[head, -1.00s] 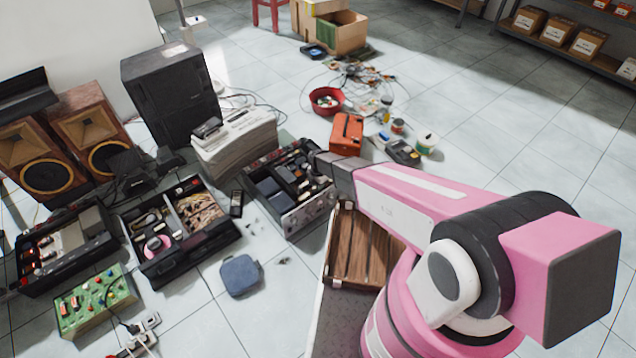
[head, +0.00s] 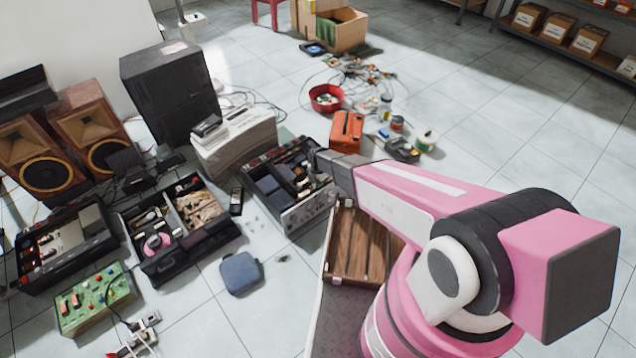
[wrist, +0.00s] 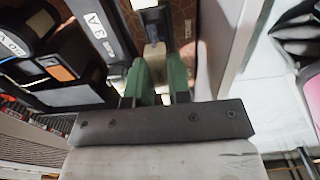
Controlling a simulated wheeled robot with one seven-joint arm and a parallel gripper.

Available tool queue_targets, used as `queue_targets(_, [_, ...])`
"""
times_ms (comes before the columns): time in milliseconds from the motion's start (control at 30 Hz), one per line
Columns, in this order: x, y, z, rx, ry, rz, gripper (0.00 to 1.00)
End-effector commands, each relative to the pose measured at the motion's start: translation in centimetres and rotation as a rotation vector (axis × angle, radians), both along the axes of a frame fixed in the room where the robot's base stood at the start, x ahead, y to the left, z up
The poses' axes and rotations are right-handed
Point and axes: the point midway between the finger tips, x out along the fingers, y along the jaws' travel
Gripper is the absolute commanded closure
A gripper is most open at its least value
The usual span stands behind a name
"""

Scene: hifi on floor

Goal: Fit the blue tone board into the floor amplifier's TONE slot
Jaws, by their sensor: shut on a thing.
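The floor amplifier (head: 309,214) is the open black unit with a silver knobbed front, on the tiles left of my arm. Its open inside shows dark blocks. My gripper reaches over its right side in the head view, where the fingers are hidden. In the wrist view my gripper (wrist: 161,75) has green-padded fingers close together, shut on a small pale piece (wrist: 154,52). I take this for part of the tone board, but no blue face shows. The fingers are down among dark modules with white lettering.
A second open black unit (head: 176,266) with wiring stands left of the amplifier. A wooden slatted piece (head: 362,245) lies close to its right, by my arm.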

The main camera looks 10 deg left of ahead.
Motion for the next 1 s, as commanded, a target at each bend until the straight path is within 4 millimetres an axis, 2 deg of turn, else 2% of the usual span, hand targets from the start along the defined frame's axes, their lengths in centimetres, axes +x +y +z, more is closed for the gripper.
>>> queue_targets(1000, [0.02, 0.04, -0.57, 0.0, 0.0, 0.0, 1.0])
